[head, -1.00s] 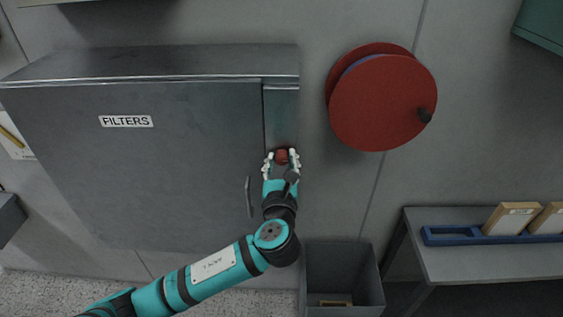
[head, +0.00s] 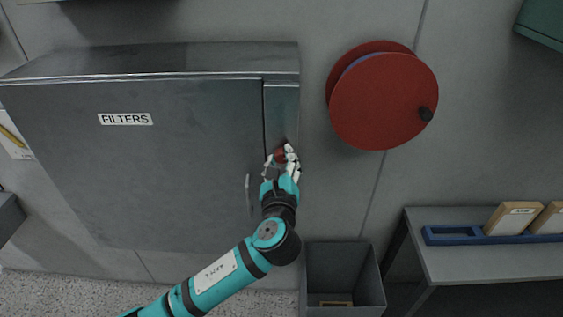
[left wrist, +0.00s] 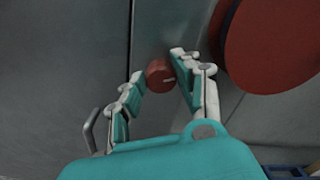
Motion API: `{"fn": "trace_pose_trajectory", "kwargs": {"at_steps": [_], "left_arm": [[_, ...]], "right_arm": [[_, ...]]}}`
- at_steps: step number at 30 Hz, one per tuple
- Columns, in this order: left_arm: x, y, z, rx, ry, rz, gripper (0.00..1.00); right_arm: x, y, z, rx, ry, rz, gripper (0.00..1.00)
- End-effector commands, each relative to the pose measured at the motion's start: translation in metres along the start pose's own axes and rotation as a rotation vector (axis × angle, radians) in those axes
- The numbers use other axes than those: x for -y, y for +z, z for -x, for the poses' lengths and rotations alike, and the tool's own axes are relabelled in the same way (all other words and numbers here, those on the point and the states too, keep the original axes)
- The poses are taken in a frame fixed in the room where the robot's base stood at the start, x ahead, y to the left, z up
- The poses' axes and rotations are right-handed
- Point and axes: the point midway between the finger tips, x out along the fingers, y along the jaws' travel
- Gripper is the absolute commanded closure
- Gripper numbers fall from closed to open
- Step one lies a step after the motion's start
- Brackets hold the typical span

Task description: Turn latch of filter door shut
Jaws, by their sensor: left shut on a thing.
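The grey filter door (head: 170,150) carries a FILTERS label and sits flush with its cabinet frame. The latch (head: 280,156) is a round red knob on the narrow strip right of the door. In the left wrist view the latch (left wrist: 159,75) shows a pale mark pointing to the right. My left gripper (head: 281,159) is shut on the latch, one finger on each side, partly hiding it in the head view. In the left wrist view the fingertips (left wrist: 158,70) flank the knob. My right gripper is not in view.
A door handle (head: 249,195) stands out left of my left wrist. A red hose reel (head: 383,102) sticks out from the wall on the right. Below are an open grey bin (head: 343,280) and a bench (head: 490,262) with a blue rack (head: 450,236).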

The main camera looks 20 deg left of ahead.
Motion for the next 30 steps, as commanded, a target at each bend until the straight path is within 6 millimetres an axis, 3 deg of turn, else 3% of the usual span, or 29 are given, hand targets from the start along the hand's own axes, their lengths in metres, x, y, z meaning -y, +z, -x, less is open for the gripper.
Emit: {"fn": "trace_pose_trajectory", "kwargs": {"at_steps": [30], "left_arm": [[-0.004,-0.004,0.000,-0.001,0.002,0.931,1.00]], "right_arm": [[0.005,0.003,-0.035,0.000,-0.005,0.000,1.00]]}}
